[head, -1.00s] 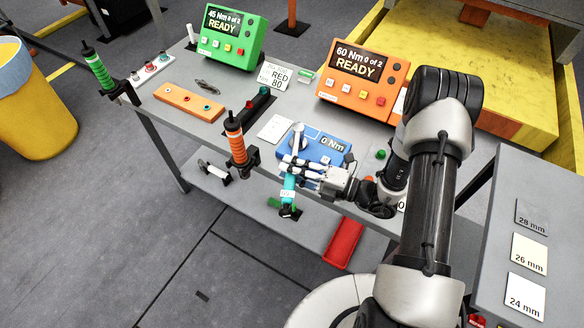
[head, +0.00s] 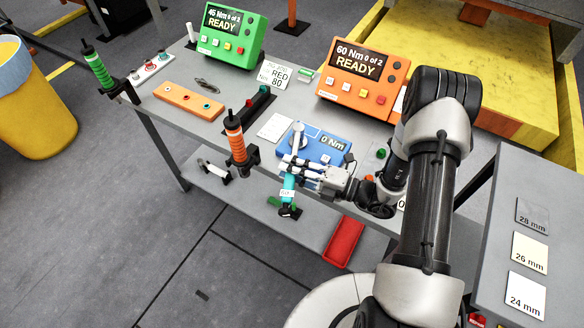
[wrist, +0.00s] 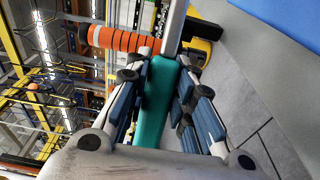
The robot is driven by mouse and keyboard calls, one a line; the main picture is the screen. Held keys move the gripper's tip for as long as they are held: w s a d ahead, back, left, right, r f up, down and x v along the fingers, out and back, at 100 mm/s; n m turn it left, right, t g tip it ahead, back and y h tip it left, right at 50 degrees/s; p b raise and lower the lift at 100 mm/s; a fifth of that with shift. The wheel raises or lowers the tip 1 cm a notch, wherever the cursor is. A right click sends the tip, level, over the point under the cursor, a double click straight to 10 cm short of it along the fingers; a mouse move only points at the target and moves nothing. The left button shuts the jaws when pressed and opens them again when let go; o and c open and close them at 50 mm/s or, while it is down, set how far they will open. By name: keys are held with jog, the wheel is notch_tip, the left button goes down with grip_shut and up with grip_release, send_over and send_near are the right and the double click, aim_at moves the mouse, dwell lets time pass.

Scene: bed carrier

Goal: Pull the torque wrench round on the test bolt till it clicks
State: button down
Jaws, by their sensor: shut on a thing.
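My gripper (head: 292,168) is shut on the teal handle of a torque wrench (head: 288,182) at the front edge of the bench. In the wrist view my gripper (wrist: 160,75) has its fingers on both sides of the teal handle (wrist: 155,105). A silvery shaft runs on from the handle, away from the gripper. The blue tester (head: 325,150) lies on the bench just beyond my gripper, and its display reads 0 Nm. A light metal part (head: 297,137) stands up over the tester's left side. I cannot make out the test bolt or how the wrench head sits on it.
An orange-handled wrench (head: 236,140) stands upright at the bench edge, left of my gripper. A green-handled one (head: 98,68) stands at the far left. A green box (head: 231,35) and an orange box (head: 363,78) both read READY. A red tray (head: 343,242) is below.

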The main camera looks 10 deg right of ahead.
jog(key=shift+w+a+m+t+h+p, duration=0.25)
jog(key=shift+a+m+t+h+p, duration=0.25)
jog(key=shift+a+t, duration=0.3)
dwell(0.5)
jog(key=shift+d, duration=0.15)
jog(key=shift+s+d+n+g+y, duration=0.2)
jog(key=shift+d+n+g+y, duration=0.2)
jog(key=shift+g, duration=0.3)
jog(key=shift+r, duration=0.15)
jog(key=shift+r+p, duration=2.4)
jog(key=shift+r, duration=0.55)
